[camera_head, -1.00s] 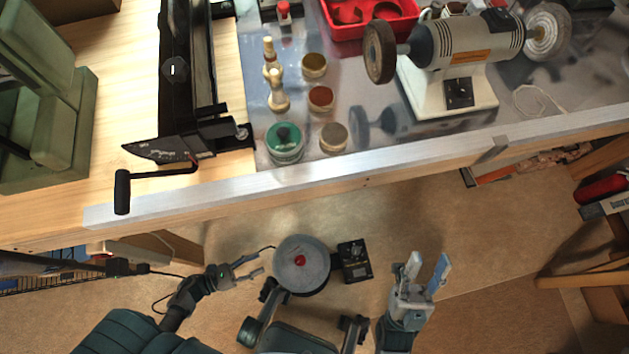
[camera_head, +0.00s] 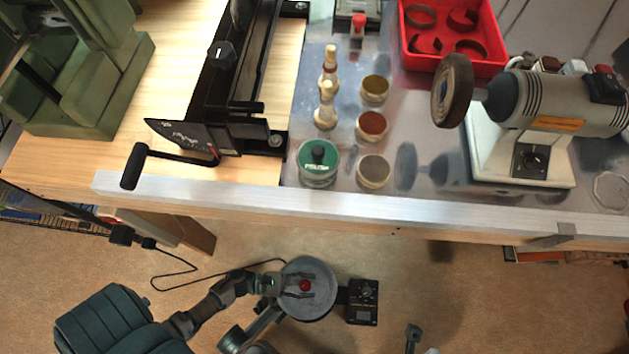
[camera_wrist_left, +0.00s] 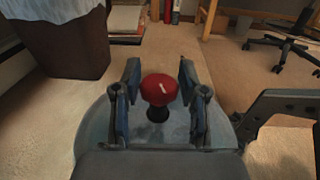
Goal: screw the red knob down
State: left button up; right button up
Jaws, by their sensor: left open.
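The red knob (camera_head: 304,286) sits near the middle of a round grey disc (camera_head: 318,306) in front of the bench. My left gripper (camera_head: 301,286) is open, with one finger on each side of the knob. The left wrist view shows gaps between the knob and both fingers (camera_wrist_left: 159,80). A small part of what seems to be my right arm shows at the bottom edge of the head view; its jaws cannot be made out.
A black control box (camera_head: 362,301) stands right of the disc. The workbench (camera_head: 350,207) holds a grinder (camera_head: 530,130), a red tray (camera_head: 408,62), several round tins and a black crank tool (camera_head: 155,165).

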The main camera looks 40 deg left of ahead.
pick_arm(q)
jog(key=shift+x, duration=0.9)
